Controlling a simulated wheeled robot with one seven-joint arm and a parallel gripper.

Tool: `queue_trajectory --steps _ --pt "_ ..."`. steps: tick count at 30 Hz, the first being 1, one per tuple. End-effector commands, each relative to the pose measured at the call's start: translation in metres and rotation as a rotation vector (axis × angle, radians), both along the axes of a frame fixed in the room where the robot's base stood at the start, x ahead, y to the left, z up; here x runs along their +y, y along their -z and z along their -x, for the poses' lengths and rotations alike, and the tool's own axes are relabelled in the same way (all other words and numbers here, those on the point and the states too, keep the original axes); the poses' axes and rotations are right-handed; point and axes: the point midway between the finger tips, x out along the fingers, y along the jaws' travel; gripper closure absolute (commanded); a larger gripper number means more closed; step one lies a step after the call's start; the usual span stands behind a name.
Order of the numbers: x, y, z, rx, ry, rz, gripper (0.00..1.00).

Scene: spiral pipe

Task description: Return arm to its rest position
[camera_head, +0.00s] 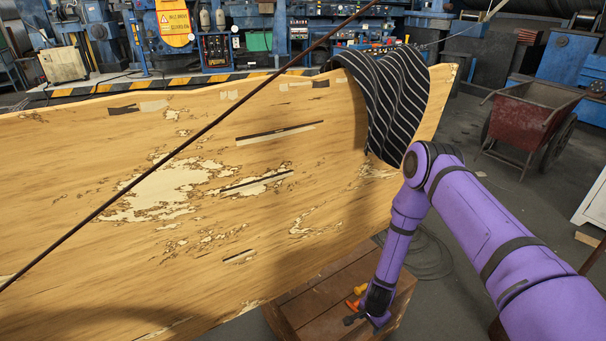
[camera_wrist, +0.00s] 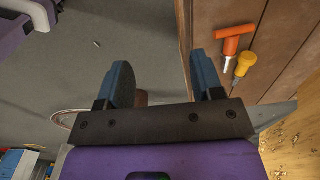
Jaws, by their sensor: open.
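My purple arm comes in from the right in the head view and bends down, with my gripper (camera_head: 363,313) low beside the right part of a wooden crate (camera_head: 312,302). In the wrist view my gripper (camera_wrist: 160,75) has its two blue-grey fingers spread wide, with nothing between them but grey floor. An orange-handled tool (camera_wrist: 233,33) and a yellow-handled tool (camera_wrist: 246,62) lie on the crate's planks, just right of the right finger. They also show, partly hidden by my arm, in the head view.
A large pale wooden slab (camera_head: 120,230) fills the left and middle, with a dark striped cloth (camera_head: 390,95) over its right end. A thin dark rod (camera_head: 200,135) crosses the view diagonally. A red cart (camera_head: 525,120) stands back right.

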Motion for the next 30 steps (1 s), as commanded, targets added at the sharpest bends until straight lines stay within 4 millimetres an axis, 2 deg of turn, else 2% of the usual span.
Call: queue_trajectory --steps 10,17,23,30 --pt "0.001 -0.028 -0.02 -0.018 -0.029 -0.014 0.39" --pt "0.002 -0.062 -0.041 -0.041 -0.066 -0.028 0.39" --pt "0.002 -0.11 -0.065 -0.071 -0.117 -0.045 0.39" --pt "0.001 -0.206 -0.098 -0.124 -0.216 -0.067 0.39"
